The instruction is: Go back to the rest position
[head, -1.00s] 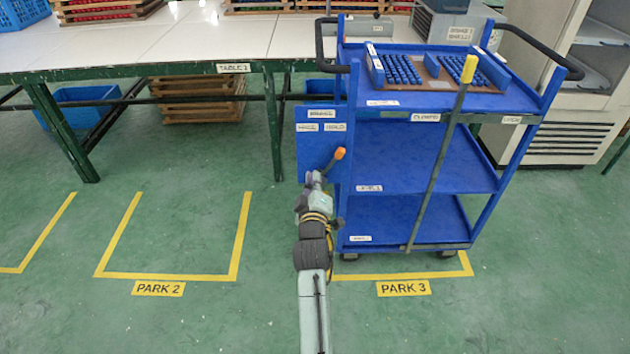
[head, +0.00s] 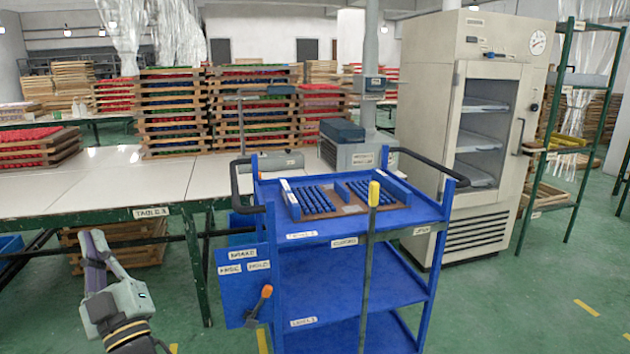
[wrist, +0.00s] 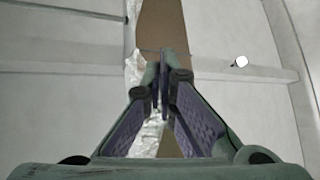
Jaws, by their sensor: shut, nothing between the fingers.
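My gripper (head: 97,248) is at the lower left of the head view, raised in front of the table's edge and left of the blue cart. In the wrist view its two purple-padded fingers (wrist: 164,72) meet at the tips, with nothing between them. My gripper appears apart from the cart and the table.
The blue cart (head: 345,246) carries a tray of blue pieces (head: 318,212). An orange-tipped lever (head: 259,302) and a yellow-topped bar (head: 370,250) are on its near side. White table (head: 70,193) is behind left; a cream cabinet (head: 437,190) is behind right. Green floor (head: 520,310) is open at right.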

